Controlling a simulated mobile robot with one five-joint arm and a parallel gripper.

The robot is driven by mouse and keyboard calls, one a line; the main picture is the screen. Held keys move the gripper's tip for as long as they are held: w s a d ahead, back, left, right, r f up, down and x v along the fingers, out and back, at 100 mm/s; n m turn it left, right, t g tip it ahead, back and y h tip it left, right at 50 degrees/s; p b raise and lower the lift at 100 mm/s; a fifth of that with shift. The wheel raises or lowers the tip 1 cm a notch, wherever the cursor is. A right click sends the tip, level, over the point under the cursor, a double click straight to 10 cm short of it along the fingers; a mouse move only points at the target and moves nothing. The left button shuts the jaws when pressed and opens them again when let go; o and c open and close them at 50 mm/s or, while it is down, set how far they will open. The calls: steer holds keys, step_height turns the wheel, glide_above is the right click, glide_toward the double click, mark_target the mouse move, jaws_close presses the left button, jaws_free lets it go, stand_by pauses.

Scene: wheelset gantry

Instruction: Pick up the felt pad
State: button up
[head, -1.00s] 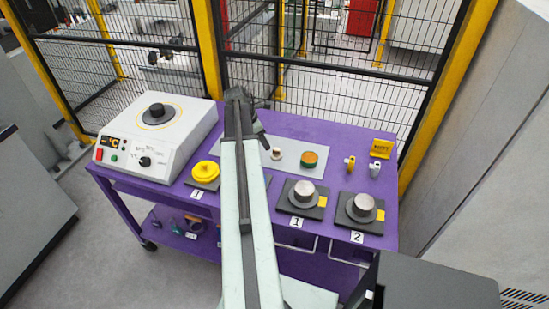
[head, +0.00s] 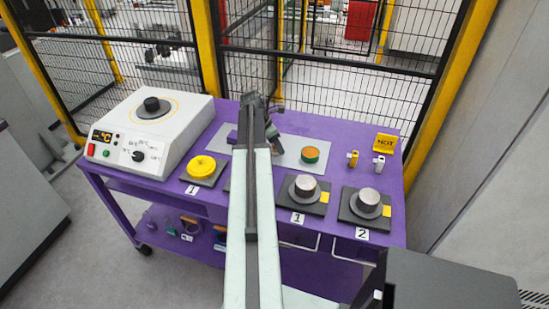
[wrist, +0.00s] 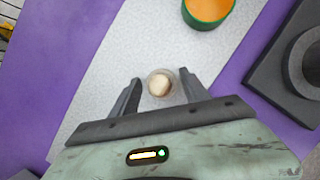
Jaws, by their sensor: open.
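A small round piece with a cream top, which looks like the felt pad (wrist: 159,84), stands on a light grey mat (wrist: 95,95) in the wrist view. A pale, see-through rim seems to surround it. My gripper (wrist: 160,78) is open, with one finger to the left of the piece and one to the right, and a gap on both sides. I cannot tell how high the fingers are above the mat. In the head view my arm covers the piece, and my gripper shows only partly at the arm's far end.
A green cylinder with an orange top (head: 311,154) stands on the mat, right of my gripper. Dark plates with metal cylinders (head: 306,187) stand nearer on the purple cart (head: 345,140).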

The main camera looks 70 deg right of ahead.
steer(key=c, duration=1)
step_height(320, 180, up, 10)
steer(key=p, duration=1)
steer(key=o, duration=0.6)
steer(key=c, duration=0.5)
